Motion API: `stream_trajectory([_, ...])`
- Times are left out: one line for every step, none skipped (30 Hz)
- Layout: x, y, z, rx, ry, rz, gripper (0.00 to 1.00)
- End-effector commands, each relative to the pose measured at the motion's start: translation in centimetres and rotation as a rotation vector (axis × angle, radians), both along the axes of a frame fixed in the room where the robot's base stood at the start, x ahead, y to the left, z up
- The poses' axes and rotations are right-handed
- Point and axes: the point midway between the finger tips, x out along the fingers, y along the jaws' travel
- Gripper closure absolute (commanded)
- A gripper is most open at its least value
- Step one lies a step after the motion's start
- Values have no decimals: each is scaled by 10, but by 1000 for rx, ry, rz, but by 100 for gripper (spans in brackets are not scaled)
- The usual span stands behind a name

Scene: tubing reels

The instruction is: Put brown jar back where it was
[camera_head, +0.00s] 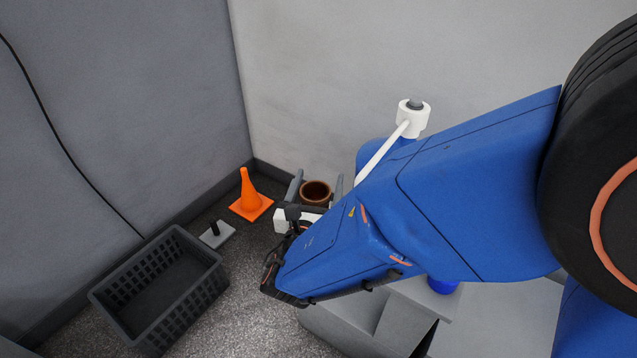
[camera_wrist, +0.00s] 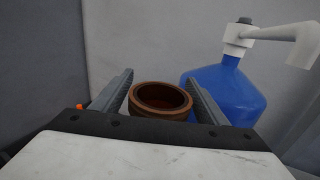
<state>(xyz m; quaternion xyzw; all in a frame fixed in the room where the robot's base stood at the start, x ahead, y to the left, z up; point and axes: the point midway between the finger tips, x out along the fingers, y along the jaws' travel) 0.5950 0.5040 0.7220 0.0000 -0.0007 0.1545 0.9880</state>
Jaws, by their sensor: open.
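The brown jar (camera_head: 316,191) stands near the room corner, its open round mouth facing up. In the wrist view the jar (camera_wrist: 160,98) sits between the two grey fingers of my gripper (camera_wrist: 160,97). The fingers are apart, and a gap shows between the jar and at least the left finger. In the head view my gripper (camera_head: 317,188) reaches around the jar, with a finger on each side. The jar's lower part and what it stands on are hidden by my gripper and arm.
A blue water bottle with a white pump (camera_wrist: 228,88) stands right of the jar. An orange cone (camera_head: 249,195), a small grey plate with a dark post (camera_head: 217,234) and an empty dark crate (camera_head: 160,287) are to the left. Walls close off the corner behind.

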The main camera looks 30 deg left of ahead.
Motion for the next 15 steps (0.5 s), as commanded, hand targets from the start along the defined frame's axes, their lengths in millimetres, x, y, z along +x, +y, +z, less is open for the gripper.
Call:
stream_trajectory([-3,-1,1,1,0,1,33])
stream_trajectory([-6,-2,0,1,0,1,33])
stream_trajectory([-10,-3,0,0,0,2,33])
stream_trajectory([-14,-4,0,0,-1,3,33])
stream_trajectory([-19,-5,1,0,-1,3,33])
stream_trajectory([-25,-7,0,0,-1,3,33])
stream_trajectory([-29,-8,0,0,0,3,33])
stream_trajectory([-35,-9,0,0,0,4,33])
stream_trajectory([-41,-12,0,0,0,4,33])
stream_trajectory([-46,-14,0,-1,0,3,33])
stream_trajectory([-51,-15,0,-1,-1,4,33])
stream_trajectory([-57,-17,0,0,-1,4,33])
stream_trajectory([-62,-19,0,0,0,3,33])
stream_trajectory([-67,-20,0,1,0,4,33])
stream_trajectory([-73,-22,1,0,-1,4,33])
